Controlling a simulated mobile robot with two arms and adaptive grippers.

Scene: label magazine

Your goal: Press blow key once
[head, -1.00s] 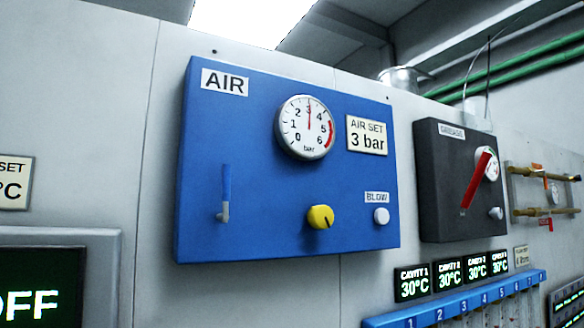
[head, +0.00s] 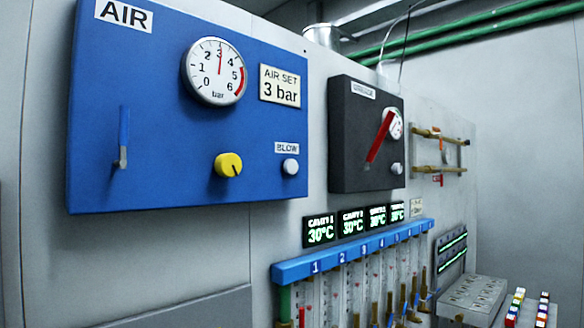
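The blow key (head: 290,166) is a small round white button at the lower right of the blue AIR panel (head: 160,170), under a BLOW label (head: 287,148). Nothing touches it. The panel also carries a pressure gauge (head: 214,72) with its needle near 3, an AIR SET 3 bar label (head: 280,84), a yellow knob (head: 228,164) and a blue-handled lever (head: 123,138) pointing up. Neither of my grippers is in the head view.
Right of the panel is a dark box (head: 350,150) with a red handle (head: 380,137). Below are several 30°C displays (head: 320,231) and a blue numbered manifold (head: 350,250) with tubes. Brass pipes (head: 440,170) are on the wall further right. The space before the panel looks clear.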

